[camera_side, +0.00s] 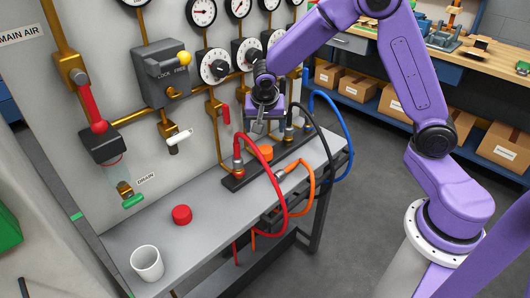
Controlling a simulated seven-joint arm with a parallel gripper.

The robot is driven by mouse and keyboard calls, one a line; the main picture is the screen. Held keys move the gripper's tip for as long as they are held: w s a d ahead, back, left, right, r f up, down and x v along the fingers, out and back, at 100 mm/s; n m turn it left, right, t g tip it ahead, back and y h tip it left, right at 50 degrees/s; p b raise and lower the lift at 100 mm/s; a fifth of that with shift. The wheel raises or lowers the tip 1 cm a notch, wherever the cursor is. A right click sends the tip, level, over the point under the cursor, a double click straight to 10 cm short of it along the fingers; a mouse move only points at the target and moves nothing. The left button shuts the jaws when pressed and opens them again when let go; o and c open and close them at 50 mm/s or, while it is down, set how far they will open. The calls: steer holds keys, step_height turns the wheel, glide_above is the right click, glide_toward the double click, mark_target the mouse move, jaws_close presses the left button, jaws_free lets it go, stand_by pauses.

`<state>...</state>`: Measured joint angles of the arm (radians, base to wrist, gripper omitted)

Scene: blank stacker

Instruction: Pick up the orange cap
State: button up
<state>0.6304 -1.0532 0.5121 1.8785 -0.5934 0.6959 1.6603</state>
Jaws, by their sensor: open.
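The orange cap (266,153) sits at the black manifold strip on the grey bench, between the red hose's fitting and the black hose's fitting. My gripper (259,127) points down above and slightly left of the orange cap in the picture, apart from it. Its jaws are small here; they are open, and I see nothing held between them. The red hose partly passes in front of the strip near the cap.
A red cap (181,215) and a white cup (147,263) stand on the bench's left part. Red (279,180), orange (309,184), black (322,133) and blue (348,135) hoses loop around the strip. The gauge panel (205,145) rises behind. Bare bench lies between red cap and strip.

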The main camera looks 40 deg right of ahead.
mark_target(265, 150)
steer(key=x, duration=1.4)
steer(key=shift+d+f, duration=0.1)
steer(key=shift+f, duration=0.2)
steer(key=c, duration=1.1)
